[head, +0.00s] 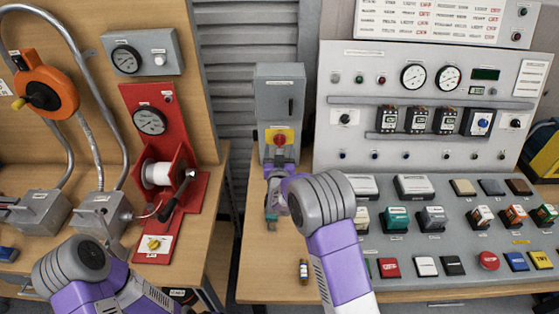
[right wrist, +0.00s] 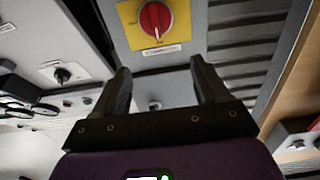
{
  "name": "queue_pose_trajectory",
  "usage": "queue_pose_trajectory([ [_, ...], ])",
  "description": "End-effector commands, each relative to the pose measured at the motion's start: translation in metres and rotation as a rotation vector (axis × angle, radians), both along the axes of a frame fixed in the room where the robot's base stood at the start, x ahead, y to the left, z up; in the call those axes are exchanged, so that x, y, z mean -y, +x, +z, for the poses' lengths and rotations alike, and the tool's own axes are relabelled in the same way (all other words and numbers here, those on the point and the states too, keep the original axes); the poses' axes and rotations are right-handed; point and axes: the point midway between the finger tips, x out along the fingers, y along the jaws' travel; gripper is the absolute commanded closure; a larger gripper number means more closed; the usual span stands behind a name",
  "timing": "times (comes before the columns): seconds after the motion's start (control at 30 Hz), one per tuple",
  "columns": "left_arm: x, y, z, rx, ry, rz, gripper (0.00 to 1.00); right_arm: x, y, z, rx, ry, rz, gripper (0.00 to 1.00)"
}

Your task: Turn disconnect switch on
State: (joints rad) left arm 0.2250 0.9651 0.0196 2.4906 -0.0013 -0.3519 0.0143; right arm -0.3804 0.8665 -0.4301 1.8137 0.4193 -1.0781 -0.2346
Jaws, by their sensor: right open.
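The disconnect switch is a tall grey box (head: 281,88) standing at the back of the right-hand bench. Its red rotary knob (head: 280,139) sits on a yellow plate on the front. In the right wrist view the knob (right wrist: 156,18) shows at the top, with its white pointer mark toward the bottom of the plate. My right gripper (right wrist: 160,75) is open and empty, with its two fingers apart and pointing at the box just below the knob, not touching it. In the head view my right forearm partly covers this gripper. My left gripper is not in view; only the left arm shows.
Right of the box is a grey control panel (head: 345,80) with gauges, breakers and a sloped button desk. Left, across a gap, a red winch stand (head: 185,205) and an orange crank reel (head: 45,85) occupy another bench.

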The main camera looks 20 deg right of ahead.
Motion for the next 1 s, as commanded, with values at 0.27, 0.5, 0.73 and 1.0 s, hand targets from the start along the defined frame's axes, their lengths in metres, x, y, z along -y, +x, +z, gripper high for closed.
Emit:
queue_pose_trajectory([
  [0.27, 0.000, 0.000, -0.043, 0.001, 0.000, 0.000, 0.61, 0.000, 0.000, -0.043, 0.001, 0.001, 0.000, 0.27],
  [0.5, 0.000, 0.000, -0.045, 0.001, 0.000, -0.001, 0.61, 0.005, 0.015, -0.043, 0.003, 0.000, -0.001, 0.27],
  [0.73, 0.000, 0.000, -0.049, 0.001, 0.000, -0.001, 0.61, 0.013, 0.045, -0.043, 0.003, 0.000, -0.001, 0.27],
  [1.0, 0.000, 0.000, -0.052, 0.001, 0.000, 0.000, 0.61, 0.020, 0.068, -0.044, 0.000, 0.000, -0.001, 0.27],
])
